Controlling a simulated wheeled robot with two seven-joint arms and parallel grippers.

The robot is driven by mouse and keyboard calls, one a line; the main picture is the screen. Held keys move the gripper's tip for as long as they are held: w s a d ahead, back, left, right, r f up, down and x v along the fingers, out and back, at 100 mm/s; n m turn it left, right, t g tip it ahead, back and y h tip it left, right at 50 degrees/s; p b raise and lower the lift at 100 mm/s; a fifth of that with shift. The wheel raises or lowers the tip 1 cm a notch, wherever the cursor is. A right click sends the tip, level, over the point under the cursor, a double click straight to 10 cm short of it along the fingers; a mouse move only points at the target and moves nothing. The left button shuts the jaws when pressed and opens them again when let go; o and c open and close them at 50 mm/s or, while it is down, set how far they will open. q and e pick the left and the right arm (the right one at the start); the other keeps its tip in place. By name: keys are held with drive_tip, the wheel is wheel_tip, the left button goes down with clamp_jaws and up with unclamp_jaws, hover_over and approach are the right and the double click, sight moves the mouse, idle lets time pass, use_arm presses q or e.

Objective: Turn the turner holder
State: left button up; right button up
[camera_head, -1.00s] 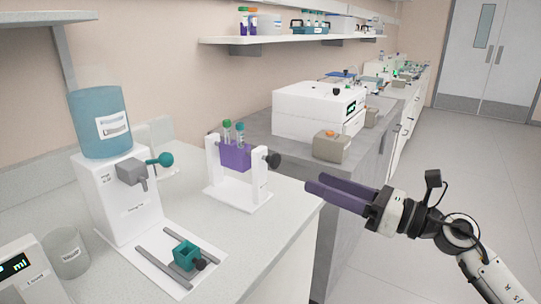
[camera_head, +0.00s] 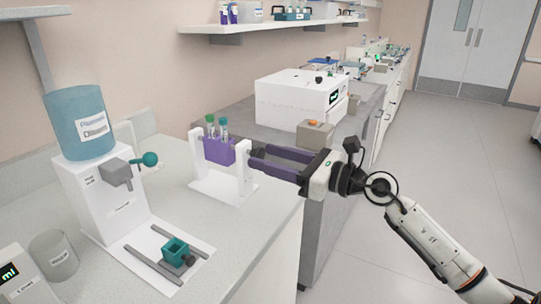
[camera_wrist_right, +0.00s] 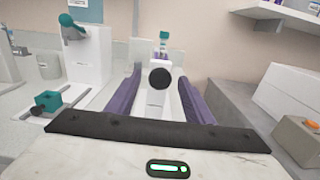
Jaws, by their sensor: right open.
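The turner holder (camera_head: 193,155) is a white stand with two uprights on the bench. A purple block (camera_head: 217,150) hangs between the uprights and carries capped tubes (camera_head: 211,126), one green and one blue. In the right wrist view the holder's round black knob (camera_wrist_right: 160,77) faces me in front of a white upright (camera_wrist_right: 157,103). My right gripper (camera_head: 257,156) is open, with its two purple fingers pointing left at the knob side. In the wrist view one finger lies on each side of the knob, with gaps visible. In the head view the fingers mostly hide the knob. My left gripper is not in view.
A white dispenser with a blue tank (camera_head: 79,122) and a teal holder on rails (camera_head: 175,250) stand left on the bench (camera_head: 245,240). A white machine (camera_head: 298,97) and a grey box with an orange button (camera_head: 314,134) stand behind. The floor at right is clear.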

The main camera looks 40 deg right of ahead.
drive_tip(key=c, duration=1)
